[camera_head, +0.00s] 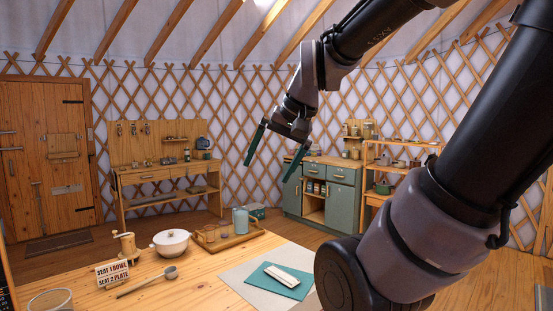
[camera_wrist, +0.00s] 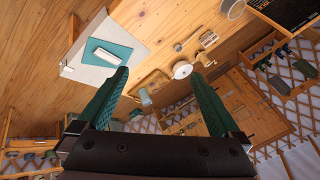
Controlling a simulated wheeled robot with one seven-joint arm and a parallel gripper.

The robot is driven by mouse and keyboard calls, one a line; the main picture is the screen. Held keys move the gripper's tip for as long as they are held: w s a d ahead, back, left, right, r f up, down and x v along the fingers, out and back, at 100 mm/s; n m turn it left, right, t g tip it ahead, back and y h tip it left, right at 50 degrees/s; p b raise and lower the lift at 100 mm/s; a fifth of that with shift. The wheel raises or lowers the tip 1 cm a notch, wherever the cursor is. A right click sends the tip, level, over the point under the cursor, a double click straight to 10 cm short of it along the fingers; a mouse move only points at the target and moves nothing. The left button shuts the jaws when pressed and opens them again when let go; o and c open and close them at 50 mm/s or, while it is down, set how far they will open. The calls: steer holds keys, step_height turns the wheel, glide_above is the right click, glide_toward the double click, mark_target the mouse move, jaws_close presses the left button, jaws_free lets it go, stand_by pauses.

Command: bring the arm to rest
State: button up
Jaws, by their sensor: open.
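My arm reaches up from the right side of the head view, and my gripper (camera_head: 279,160) hangs high above the far side of the table. Its two green fingers are spread wide with nothing between them. In the wrist view my gripper (camera_wrist: 158,102) also shows open and empty, with the tabletop beyond it. The fingertips touch nothing that I can see.
The wooden table (camera_head: 195,290) holds a white lidded pot (camera_head: 171,243), a ladle (camera_head: 150,280), a seat sign (camera_head: 113,273), a tray (camera_head: 228,240) with a blue jug (camera_head: 240,221), and a teal cloth (camera_head: 276,280) with a white item on it. A cabinet (camera_head: 322,195) stands behind.

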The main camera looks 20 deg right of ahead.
steer(key=shift+s+d+r+n+t+h, duration=0.2)
steer(key=shift+s+r+t, duration=0.15)
steer(key=shift+s, duration=0.1)
steer(key=shift+s+d+r+n+t+h, duration=0.2)
steer(key=shift+s+r+t, duration=0.1)
steer(key=shift+s, duration=0.1)
stand_by(0.7)
